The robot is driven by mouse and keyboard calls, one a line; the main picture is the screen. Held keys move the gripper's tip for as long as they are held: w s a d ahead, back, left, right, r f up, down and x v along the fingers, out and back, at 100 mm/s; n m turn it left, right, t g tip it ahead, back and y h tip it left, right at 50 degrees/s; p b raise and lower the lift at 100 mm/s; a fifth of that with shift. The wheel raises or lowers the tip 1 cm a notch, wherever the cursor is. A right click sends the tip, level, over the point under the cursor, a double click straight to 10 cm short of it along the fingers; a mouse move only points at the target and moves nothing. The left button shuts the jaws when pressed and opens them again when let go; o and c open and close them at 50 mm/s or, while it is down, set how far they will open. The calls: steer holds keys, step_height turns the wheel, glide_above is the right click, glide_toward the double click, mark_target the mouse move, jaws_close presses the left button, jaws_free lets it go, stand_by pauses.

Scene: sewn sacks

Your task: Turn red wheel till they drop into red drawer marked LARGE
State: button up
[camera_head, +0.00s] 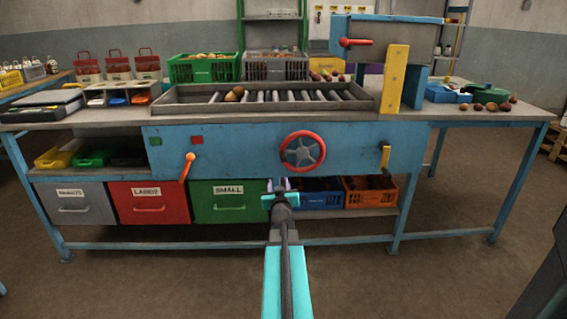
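The red wheel (303,151) with grey spokes sits on the blue front panel (235,149) of the sorting table. My gripper (279,185) is below and slightly left of the wheel in the picture, apart from it as far as I can tell. Its fingers look spread with nothing between them. The red drawer marked LARGE (149,204) is closed, under the table at left.
A green SMALL drawer (229,203) and a grey drawer (71,205) flank the red one. Blue (319,200) and orange (357,198) crates stand on the lower shelf. Floor in front is clear.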

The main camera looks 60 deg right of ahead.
mark_target(285, 160)
steer(key=shift+h, duration=0.5)
steer(key=s+d+r, duration=0.2)
steer(key=r, duration=0.1)
steer(key=shift+s+d+r, duration=0.1)
steer(key=shift+s+r, duration=0.05)
steer(key=shift+r, duration=0.15)
steer(key=shift+b+x, duration=0.75)
steer(key=shift+x, duration=6.1)
jaws_close()
steer(key=shift+a, duration=0.35)
steer(key=shift+d, duration=0.25)
steer(key=shift+d+r, duration=0.1)
